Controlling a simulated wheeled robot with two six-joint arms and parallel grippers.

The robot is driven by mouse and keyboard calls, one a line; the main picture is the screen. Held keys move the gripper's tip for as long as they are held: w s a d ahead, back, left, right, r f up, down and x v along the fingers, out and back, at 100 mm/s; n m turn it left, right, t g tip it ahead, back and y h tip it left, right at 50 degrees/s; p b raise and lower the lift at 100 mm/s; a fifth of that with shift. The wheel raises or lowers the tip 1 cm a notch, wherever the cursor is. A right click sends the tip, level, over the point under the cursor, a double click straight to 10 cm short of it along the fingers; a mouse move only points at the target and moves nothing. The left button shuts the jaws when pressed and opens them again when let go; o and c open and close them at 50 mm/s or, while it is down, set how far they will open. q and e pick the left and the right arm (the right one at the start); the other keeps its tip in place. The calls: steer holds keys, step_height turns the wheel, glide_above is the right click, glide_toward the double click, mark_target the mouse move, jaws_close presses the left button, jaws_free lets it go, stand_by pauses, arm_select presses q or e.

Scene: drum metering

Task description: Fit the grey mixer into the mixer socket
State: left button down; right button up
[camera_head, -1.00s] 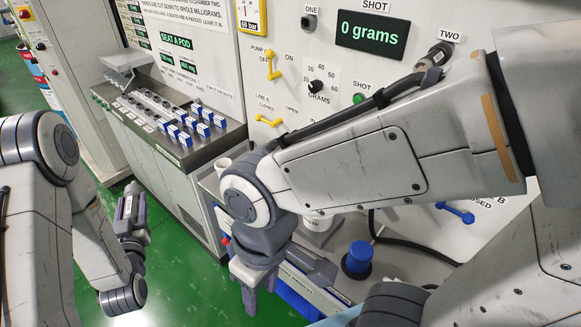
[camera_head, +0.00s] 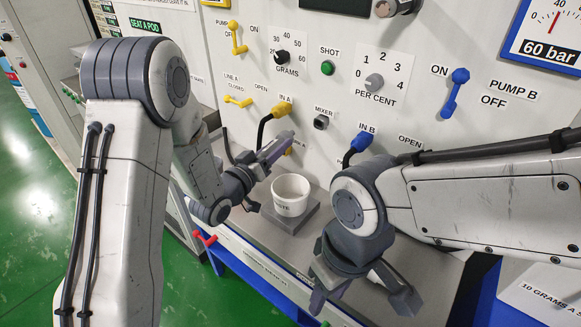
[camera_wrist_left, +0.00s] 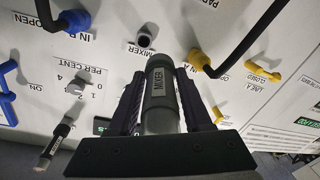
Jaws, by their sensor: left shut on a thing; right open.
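The grey mixer (camera_wrist_left: 161,92), a dark grey cylinder labelled MIXER, is between the fingers of my left gripper (camera_wrist_left: 161,100) in the left wrist view. My left gripper (camera_head: 276,149) is shut on it, in front of the panel. The mixer itself is hard to make out in the head view. The mixer socket (camera_head: 321,122) is a small dark fitting on the panel under the MIXER label, right of the left gripper. In the wrist view the socket (camera_wrist_left: 146,41) lies just beyond the mixer's far end, apart from it. My right gripper (camera_head: 360,290) is open and empty, low over the bench.
A yellow hose end (camera_head: 281,109) at IN A and a blue hose end (camera_head: 361,143) at IN B flank the socket. A white cup (camera_head: 291,194) stands on a grey block below. A blue lever (camera_head: 455,91) is to the right.

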arm_select(q)
steer(key=shift+d+f+g+h+b, duration=0.3)
steer(key=shift+d+h, duration=0.2)
steer(key=shift+d, duration=0.3)
steer(key=shift+s+d+r+h, duration=0.2)
steer(key=shift+d+h, duration=0.1)
steer(key=shift+d, duration=0.1)
arm_select(e)
steer(key=shift+f, duration=0.95)
steer(key=shift+f, duration=0.1)
arm_select(q)
steer(key=shift+x, duration=2.8)
arm_select(e)
steer(key=shift+f, duration=0.1)
arm_select(q)
steer(key=shift+f, duration=0.1)
steer(key=shift+b, duration=0.6)
arm_select(e)
steer(key=shift+f, duration=0.4)
arm_select(q)
steer(key=shift+x, duration=1.95)
arm_select(e)
steer(key=shift+f, duration=0.15)
